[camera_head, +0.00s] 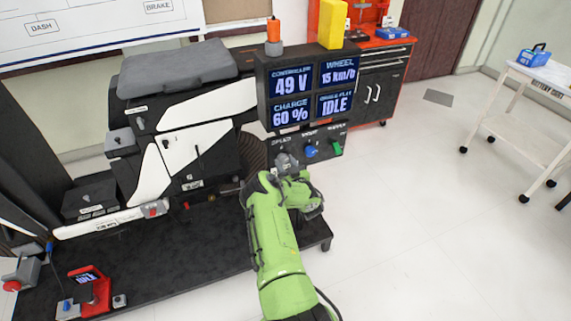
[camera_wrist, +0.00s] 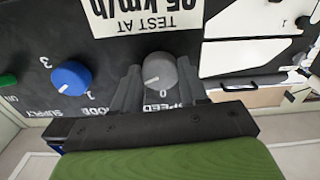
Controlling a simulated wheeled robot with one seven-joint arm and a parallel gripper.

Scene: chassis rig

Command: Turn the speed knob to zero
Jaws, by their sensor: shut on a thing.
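The grey speed knob (camera_wrist: 160,70) is on the dark control panel (camera_head: 330,145), above the SPEED label and a 0 mark in the upside-down wrist view. Its white pointer line points down and left in that view, a little to the left of the 0. My gripper (camera_wrist: 159,85) is shut on the knob, one finger on each side. In the head view my gripper (camera_head: 287,163) is at the panel's left end, and it and my arm largely hide the knob. The display (camera_head: 305,90) above reads 49 V, wheel 15 km/h, charge 60 % and IDLE.
A blue mode knob (camera_wrist: 71,77) sits beside the speed knob, with a green supply switch (camera_head: 337,147) beyond it. A TEST AT 05 km/h plate (camera_wrist: 142,14) is close by. The chassis rig (camera_head: 180,140) stands left; open floor lies right.

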